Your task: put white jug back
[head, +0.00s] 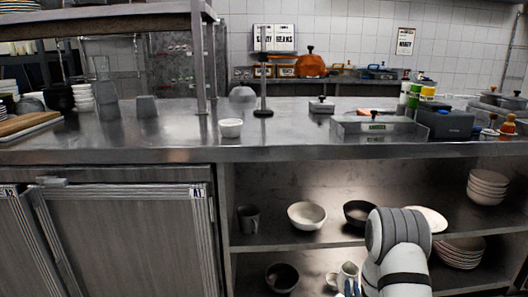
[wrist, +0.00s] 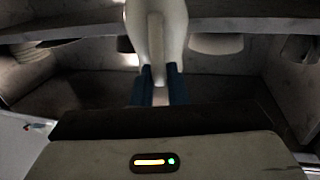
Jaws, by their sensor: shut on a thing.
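The white jug (head: 346,273) is at the lower shelf of the open cabinet, low in the head view and partly cut off by my arm. In the wrist view the white jug (wrist: 172,22) fills the top middle, with its handle side toward me. My gripper (wrist: 157,72) has blue fingers closed on the pale handle. In the head view only a bit of my gripper (head: 349,288) shows, low beside the jug. I cannot tell whether the jug's base touches the shelf.
The lower shelf (head: 315,262) also holds a dark bowl (head: 282,277) to the left and stacked bowls (head: 459,252) to the right. The steel counter (head: 290,152) overhangs.

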